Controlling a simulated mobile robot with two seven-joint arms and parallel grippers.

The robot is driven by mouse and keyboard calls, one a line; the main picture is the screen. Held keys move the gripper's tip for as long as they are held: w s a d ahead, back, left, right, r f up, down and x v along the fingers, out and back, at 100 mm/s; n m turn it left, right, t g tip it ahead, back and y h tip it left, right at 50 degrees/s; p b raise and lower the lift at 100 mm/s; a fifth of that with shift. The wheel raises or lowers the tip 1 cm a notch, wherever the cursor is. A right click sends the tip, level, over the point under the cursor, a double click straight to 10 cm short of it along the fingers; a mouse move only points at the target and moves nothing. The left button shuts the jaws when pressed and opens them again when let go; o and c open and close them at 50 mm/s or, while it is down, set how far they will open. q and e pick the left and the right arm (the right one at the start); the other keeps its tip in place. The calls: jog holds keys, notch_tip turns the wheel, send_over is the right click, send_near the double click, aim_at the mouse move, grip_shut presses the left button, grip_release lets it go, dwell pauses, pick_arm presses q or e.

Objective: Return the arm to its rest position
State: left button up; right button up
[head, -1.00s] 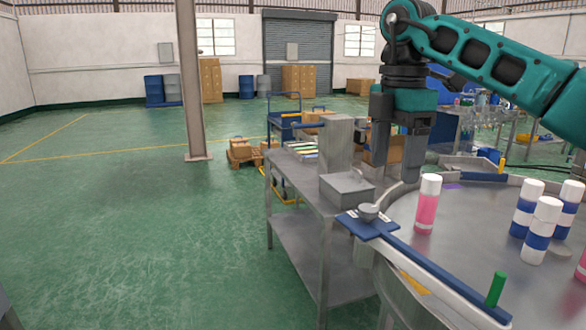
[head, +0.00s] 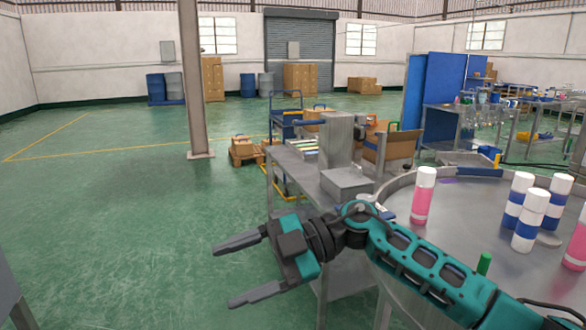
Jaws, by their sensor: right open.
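My right arm comes in from the lower right across the front of the round table. My right gripper (head: 243,272) is open and empty, its two fingers spread and pointing left over the green floor. It is left of the metal bench and touches nothing. The arm hides part of the bench and the table's near rim. My left gripper does not show.
A round metal table (head: 455,215) holds a pink can (head: 423,197) with a white cap and several blue-and-white cans (head: 529,221). The floor at left (head: 110,230) is clear.

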jog(key=s+d+f+m+t+h, duration=0.1)
jog(key=d+f+m+t+h, duration=0.3)
jog(key=d+f+m+t, duration=0.5)
jog(key=s+d+f+m+t+h, duration=0.2)
jog(key=d+f+m+t+h, duration=0.3)
jog(key=d+f+m+t, duration=0.4)
notch_tip(320, 180, down, 6)
jog(key=m+t, duration=0.2)
jog(key=m, duration=0.5)
jog(key=shift+s+d+r+t, duration=0.25)
jog(key=shift+s+d+t, duration=0.05)
jog(key=s+d+f+g+h, duration=0.1)
jog(key=s+d+f, duration=0.1)
jog(key=s+f, duration=0.1)
jog(key=s+d+f+m+g+h, duration=0.1)
jog(key=s+d+f+g, duration=0.1)
jog(key=s+f, duration=0.1)
jog(key=s+d+f+g+h, duration=0.1)
jog(key=s+d+f, duration=0.1)
jog(key=s, duration=0.3)
jog(key=shift+d+f+m+g+h, duration=0.3)
jog(key=shift+d+f+g+h, duration=0.1)
jog(key=shift+f, duration=0.3)
